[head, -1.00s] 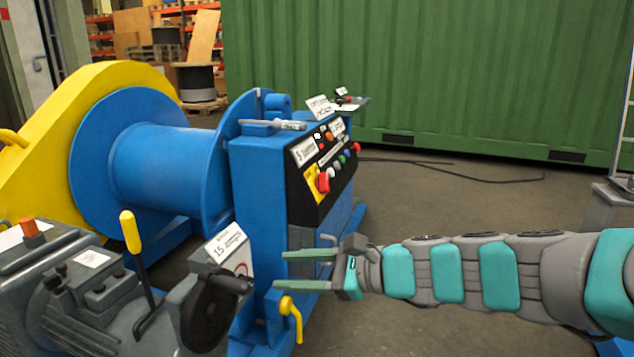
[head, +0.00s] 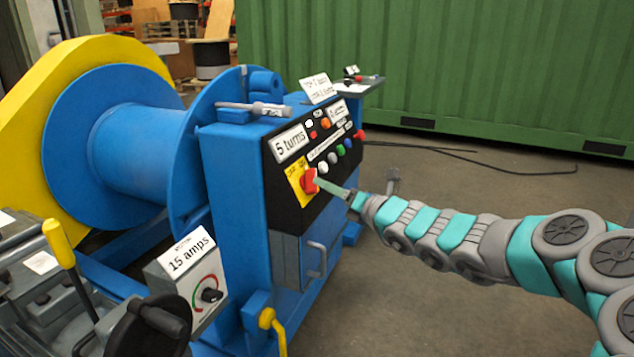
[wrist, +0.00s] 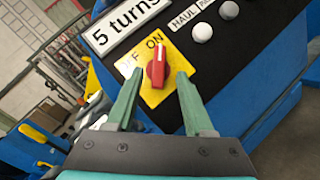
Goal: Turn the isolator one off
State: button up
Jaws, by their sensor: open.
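The isolator is a red rotary knob (head: 310,181) on a yellow plate (head: 295,174) marked OFF and ON, on the black panel of the blue winch housing. In the wrist view the red knob (wrist: 158,66) points up towards the ON side, with OFF at the left. My gripper (head: 335,186) is in front of the knob. In the wrist view its two green fingers (wrist: 158,98) are open, one on each side of the knob's lower part. I cannot tell whether they touch it.
The panel bears a "5 turns" label (head: 291,143) and several push buttons close to the right of the knob. A handle (head: 317,259) sits below. A "15 amps" box (head: 188,262) and yellow levers stand at lower left. Clear floor lies to the right.

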aim_at(311, 181)
jog(key=shift+x, duration=2.15)
grip_shut()
